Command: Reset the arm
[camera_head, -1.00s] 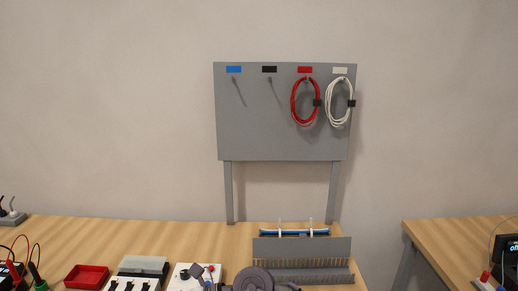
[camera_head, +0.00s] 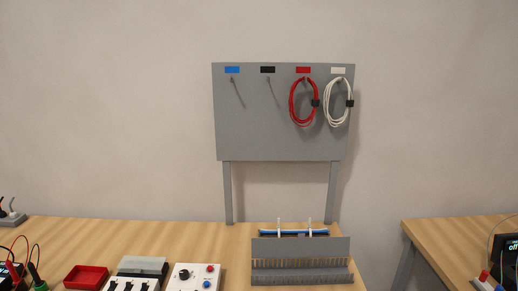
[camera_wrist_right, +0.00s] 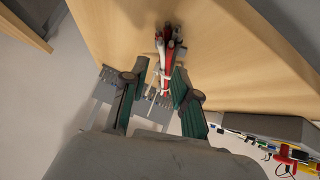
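My right gripper (camera_wrist_right: 160,74) shows in the right wrist view, with its two dark, green-padded fingers apart. A bundle of red, white and dark wires (camera_wrist_right: 165,45) with a pale tie appears between and beyond the fingertips; the fingers do not look closed on it. A grey slotted wire duct (camera_wrist_right: 155,108) lies behind the fingers. In the head view, the grey duct (camera_head: 300,250) stands on the bench with a blue cable and white ties at its back. Neither gripper shows in the head view.
The wooden bench (camera_head: 150,234) holds a red tray (camera_head: 86,276), a white button box (camera_head: 194,279) and a switch block (camera_head: 135,274). A grey board (camera_head: 260,125) behind carries a red coil (camera_head: 303,102) and a white coil (camera_head: 338,103). Another bench (camera_head: 450,232) is at right.

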